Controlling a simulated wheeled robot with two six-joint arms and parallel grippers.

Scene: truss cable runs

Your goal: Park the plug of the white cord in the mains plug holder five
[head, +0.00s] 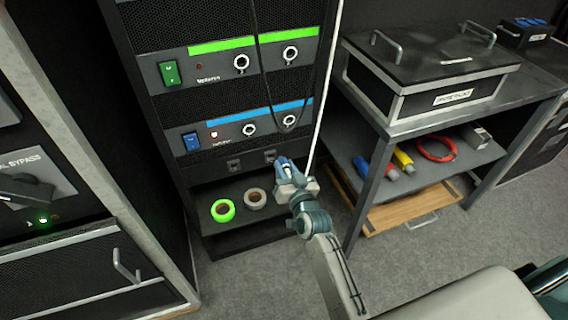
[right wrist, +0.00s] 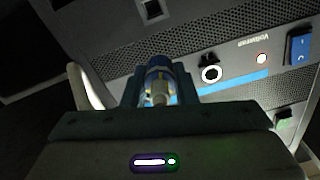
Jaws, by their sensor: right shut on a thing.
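My right gripper (head: 284,168) is shut on a blue plug (right wrist: 158,72), in front of the lower part of the rack. The plug sits between the two fingers in the right wrist view. A white cord (head: 325,85) hangs down from the top of the head view to the gripper. A pale band of it seems to show in the right wrist view (right wrist: 88,88). Two small dark holders, one left (head: 234,165) and one right (head: 270,156), are on the rack below the blue-striped panel; the plug is close to the right one. No holder number is readable. My left gripper is out of view.
A black cable (head: 262,70) loops down the rack front. A green tape roll (head: 223,210) and a grey one (head: 255,198) lie on the rack's bottom shelf. A metal table (head: 400,125) with a black case (head: 430,75) stands right of the gripper.

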